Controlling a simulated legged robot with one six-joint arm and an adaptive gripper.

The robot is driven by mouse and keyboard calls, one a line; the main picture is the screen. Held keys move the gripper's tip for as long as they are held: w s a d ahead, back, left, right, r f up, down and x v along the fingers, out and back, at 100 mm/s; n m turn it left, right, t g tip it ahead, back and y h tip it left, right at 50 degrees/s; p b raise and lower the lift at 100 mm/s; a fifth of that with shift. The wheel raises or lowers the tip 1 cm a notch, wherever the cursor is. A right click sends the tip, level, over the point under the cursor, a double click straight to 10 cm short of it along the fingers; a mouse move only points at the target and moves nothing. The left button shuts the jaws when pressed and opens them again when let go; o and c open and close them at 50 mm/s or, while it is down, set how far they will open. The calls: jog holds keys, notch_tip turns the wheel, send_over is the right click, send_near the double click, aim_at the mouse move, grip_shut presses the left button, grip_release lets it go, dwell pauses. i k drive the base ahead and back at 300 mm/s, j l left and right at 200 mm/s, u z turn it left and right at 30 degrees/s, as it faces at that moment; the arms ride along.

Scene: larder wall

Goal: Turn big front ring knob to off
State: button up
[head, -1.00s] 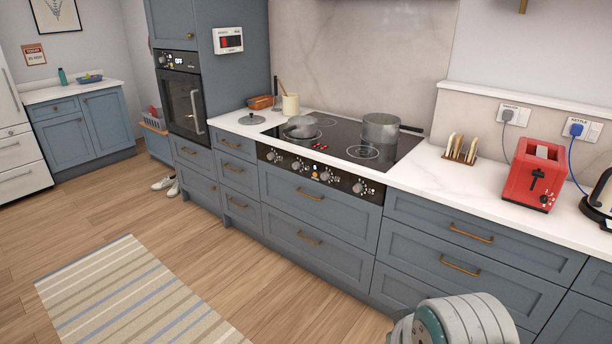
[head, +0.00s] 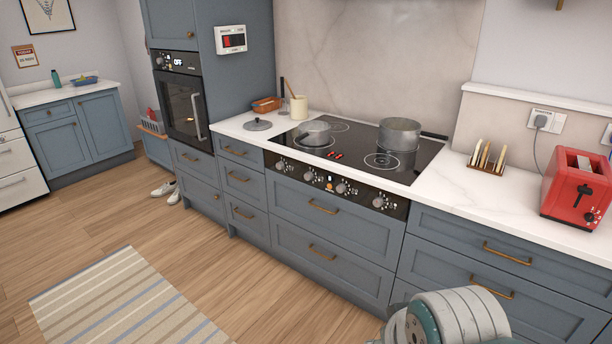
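The black hob (head: 352,146) is set in the white worktop, with a dark control strip (head: 325,180) along its front face. Several round silver knobs sit in a row on the strip; one is at the left (head: 281,166), one near the middle (head: 341,188) and one at the right end (head: 379,202). Their labels and pointer settings are too small to read, so I cannot tell which is the big front ring knob. Small red lights (head: 335,155) show on the hob. Part of my arm shows at the bottom right; my gripper is not in view.
A toast rack (head: 487,158) and red toaster (head: 577,188) stand to the right. Wood floor and a striped rug (head: 125,305) lie in front of the drawers.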

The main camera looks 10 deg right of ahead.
aim_at(308, 176)
jog(key=i+j+z, duration=0.1)
jog(key=i+j, duration=0.45)
jog(key=i+j+z, duration=0.1)
jog(key=i+j, duration=0.55)
jog(key=i+j+z, duration=0.1)
jog(key=i+j, duration=0.6)
jog(key=i+j+z, duration=0.1)
jog(key=i+j, duration=0.5)
jog(key=j, duration=0.1)
